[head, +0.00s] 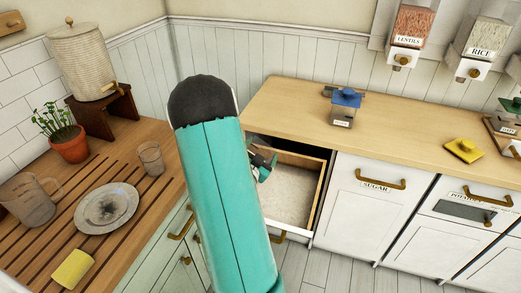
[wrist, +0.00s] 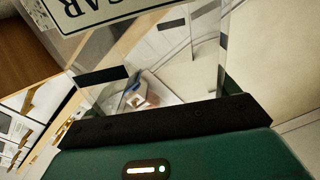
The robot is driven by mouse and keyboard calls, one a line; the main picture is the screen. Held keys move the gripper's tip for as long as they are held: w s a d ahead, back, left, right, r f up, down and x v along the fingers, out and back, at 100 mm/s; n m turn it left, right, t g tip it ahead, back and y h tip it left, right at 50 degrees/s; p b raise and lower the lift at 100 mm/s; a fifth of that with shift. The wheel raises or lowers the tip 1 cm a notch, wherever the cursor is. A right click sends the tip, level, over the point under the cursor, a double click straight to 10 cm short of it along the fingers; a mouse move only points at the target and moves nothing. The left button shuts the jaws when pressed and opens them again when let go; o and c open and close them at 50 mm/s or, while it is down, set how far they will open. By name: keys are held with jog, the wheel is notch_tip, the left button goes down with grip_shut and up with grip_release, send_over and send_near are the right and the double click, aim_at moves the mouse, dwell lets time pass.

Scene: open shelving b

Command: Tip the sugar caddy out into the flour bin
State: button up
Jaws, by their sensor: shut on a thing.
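The sugar caddy is a clear, see-through box; its label (wrist: 95,8), ending in "GAR", shows in the wrist view. My gripper (head: 263,163) is shut on the caddy, and its dark jaw also crosses the wrist view. In the head view only a small grey, clear part of the caddy (head: 258,143) shows beside my teal arm, which hides the rest. It is held over the back left of the flour bin (head: 321,196), a pulled-out wooden drawer with pale powder (head: 290,190) inside. The caddy's tilt and contents are unclear.
On the counter (head: 285,105) stand a blue-lidded caddy (head: 345,98), a loose yellow lid (head: 463,150) and a green-lidded caddy (head: 510,105). A shut bin front (head: 365,215) labelled SUGAR is right of the drawer. The left counter holds a plate (head: 106,206), glassware and a plant (head: 65,135).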

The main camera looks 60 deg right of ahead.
aim_at(270, 155)
jog(key=shift+w+f, duration=0.2)
jog(key=shift+w, duration=0.05)
jog(key=f+m, duration=0.1)
jog(key=s+f+m, duration=0.1)
jog(key=m, duration=0.1)
jog(key=s+f+m, duration=0.1)
jog(key=m, duration=0.1)
jog(key=shift+s+d+f, duration=0.1)
jog(key=shift+d, duration=0.15)
jog(key=shift+f+m, duration=0.6)
jog(key=shift+m, duration=0.1)
jog(key=shift+f, duration=0.1)
